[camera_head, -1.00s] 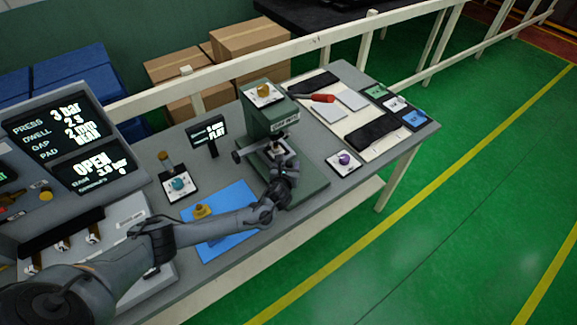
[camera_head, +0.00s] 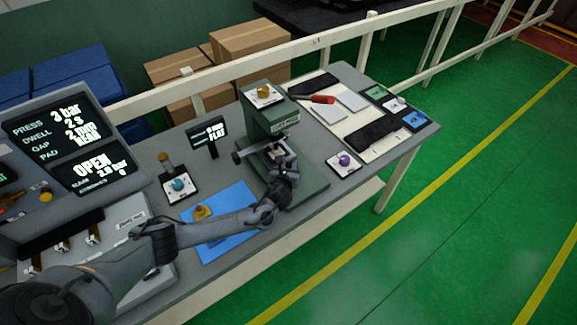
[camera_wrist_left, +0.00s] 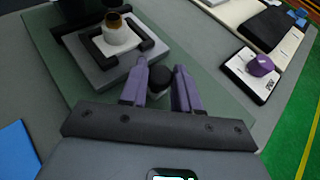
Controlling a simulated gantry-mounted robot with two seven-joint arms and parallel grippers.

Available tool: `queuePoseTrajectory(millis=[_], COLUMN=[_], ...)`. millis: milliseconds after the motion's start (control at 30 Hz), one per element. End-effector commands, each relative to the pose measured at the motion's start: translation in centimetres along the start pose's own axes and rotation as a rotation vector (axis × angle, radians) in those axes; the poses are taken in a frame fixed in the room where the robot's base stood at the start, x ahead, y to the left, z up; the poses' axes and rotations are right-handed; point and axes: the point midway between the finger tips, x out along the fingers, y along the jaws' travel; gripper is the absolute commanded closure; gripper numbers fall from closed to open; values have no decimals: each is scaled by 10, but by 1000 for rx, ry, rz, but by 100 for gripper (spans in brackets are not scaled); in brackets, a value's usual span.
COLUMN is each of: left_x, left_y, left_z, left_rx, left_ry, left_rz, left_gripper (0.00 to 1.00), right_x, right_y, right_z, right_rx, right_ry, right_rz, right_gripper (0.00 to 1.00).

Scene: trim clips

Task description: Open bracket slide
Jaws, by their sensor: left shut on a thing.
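The green press (camera_head: 268,108) stands on its green base plate (camera_head: 312,182) in the middle of the bench. A grey slide plate with a black frame (camera_wrist_left: 152,48) lies on the base under the press head. A white round piece with a brown top (camera_wrist_left: 115,30) sits upright inside the frame. My left gripper (camera_wrist_left: 160,68) is at the near side of the slide, its purple fingers on either side of a black round knob (camera_wrist_left: 160,78). It is shut on that knob. In the head view my left gripper (camera_head: 274,157) partly hides the slide. My right gripper is not in view.
A purple knob on a white plate (camera_head: 344,161) stands right of the press. A blue mat (camera_head: 235,198) lies left under my arm. A small display (camera_head: 207,134) and a teal button box (camera_head: 179,185) are also left. Trim pieces and a red tool (camera_head: 322,99) lie on a board behind.

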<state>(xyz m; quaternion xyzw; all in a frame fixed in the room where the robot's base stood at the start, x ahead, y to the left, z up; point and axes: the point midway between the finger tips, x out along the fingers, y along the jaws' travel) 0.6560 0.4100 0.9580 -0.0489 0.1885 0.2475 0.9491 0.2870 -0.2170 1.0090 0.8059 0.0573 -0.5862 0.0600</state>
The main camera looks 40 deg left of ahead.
Motion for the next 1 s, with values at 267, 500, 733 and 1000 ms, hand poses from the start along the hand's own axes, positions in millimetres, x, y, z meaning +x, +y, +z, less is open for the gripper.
queuePoseTrajectory(millis=[267,500,733,1000], left_x=[-45,-73,-76,-75], left_y=[-47,-78,-82,-81], left_z=[-11,-28,-32,-32], left_rx=[1,1,2,2], left_ry=[6,3,1,1], left_rz=[-5,-2,-2,-1], left_gripper=[100,100,100,49], right_x=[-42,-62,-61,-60], right_y=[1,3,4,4], right_z=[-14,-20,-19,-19], right_rx=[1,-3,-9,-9], right_ry=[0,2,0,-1], right_rz=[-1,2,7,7], right_gripper=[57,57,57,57])
